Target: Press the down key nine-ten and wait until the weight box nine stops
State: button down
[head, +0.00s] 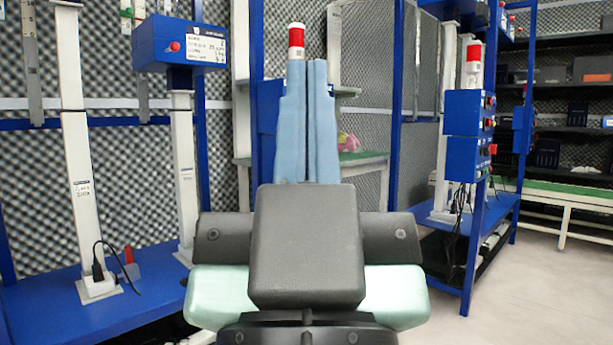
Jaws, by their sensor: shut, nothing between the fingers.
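My gripper (307,62) is in the middle of the head view. Its two light blue fingers stand upright side by side, shut and empty. A red and white capped cylinder (296,37) and part of a blue box (266,105) show behind the fingers, mostly hidden by them. A blue box with a red button and a white label (178,46) tops a white post at the left. Blue control boxes (468,113) with coloured buttons are at the right under another red and white cylinder (474,62). I cannot read which is key nine-ten or weight box nine.
White posts (79,190) stand on a blue bench (150,285) at the left, with a black cable. Blue frame uprights (394,110) and grey foam walls close the back. A blue shelf rack (482,220) is at the right. The floor (540,300) at the right front is clear.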

notch_tip(320, 180, up, 54)
jog(key=p, duration=5.3)
jog(key=shift+w, duration=0.1)
